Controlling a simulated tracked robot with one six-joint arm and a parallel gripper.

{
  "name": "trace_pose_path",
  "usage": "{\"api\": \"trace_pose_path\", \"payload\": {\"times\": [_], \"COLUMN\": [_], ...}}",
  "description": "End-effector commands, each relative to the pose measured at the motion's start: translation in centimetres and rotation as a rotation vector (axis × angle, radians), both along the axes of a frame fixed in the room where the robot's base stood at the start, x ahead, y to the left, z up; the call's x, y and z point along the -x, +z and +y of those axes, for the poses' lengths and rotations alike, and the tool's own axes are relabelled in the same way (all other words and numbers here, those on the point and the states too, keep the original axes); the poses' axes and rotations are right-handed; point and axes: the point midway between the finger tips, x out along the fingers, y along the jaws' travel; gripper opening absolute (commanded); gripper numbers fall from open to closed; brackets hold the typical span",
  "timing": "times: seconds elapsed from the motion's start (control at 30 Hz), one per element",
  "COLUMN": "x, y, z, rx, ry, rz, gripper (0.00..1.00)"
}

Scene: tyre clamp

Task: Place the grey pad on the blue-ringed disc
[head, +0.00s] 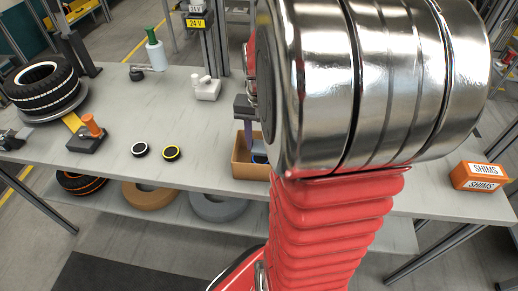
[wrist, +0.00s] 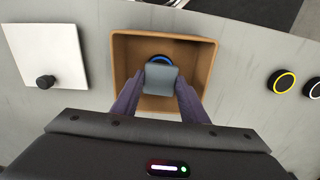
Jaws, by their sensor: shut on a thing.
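The grey pad (wrist: 161,78) is between the two purple fingers of my gripper (wrist: 160,84), which is shut on it. In the wrist view the pad is over the open brown box and covers part of the blue-ringed disc. The blue-ringed disc (wrist: 158,58) lies inside the box, with only its far edge showing past the pad. I cannot tell whether the pad touches the disc. In the head view my gripper (head: 250,150) is partly hidden behind my arm, above the box, and a bit of blue shows inside it.
The brown box (head: 240,170) has raised walls around my fingers. A yellow-ringed disc (head: 172,153) and a white-ringed disc (head: 140,149) lie left of it. A white plate with a black knob (wrist: 46,80) is beside the box. An orange SHIMS box (head: 480,176) stands at the right.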

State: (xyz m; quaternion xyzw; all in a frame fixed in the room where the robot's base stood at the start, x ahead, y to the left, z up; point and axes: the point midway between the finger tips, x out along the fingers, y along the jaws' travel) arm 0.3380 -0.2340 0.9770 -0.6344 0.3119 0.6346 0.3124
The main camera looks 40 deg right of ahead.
Motion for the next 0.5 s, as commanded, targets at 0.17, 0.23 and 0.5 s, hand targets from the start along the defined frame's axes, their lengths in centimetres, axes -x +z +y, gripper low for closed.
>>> {"api": "trace_pose_path", "payload": {"times": [0.17, 0.23, 0.5], "x": [0.0, 0.0, 0.0], "y": [-0.2, -0.8, -3.6], "z": [0.0, 0.0, 0.1], "rx": [0.000, -0.001, -0.001], "ry": [0.001, 0.001, 0.001], "rz": [0.000, 0.001, 0.001], "gripper": [0.19, 0.19, 0.19]}}
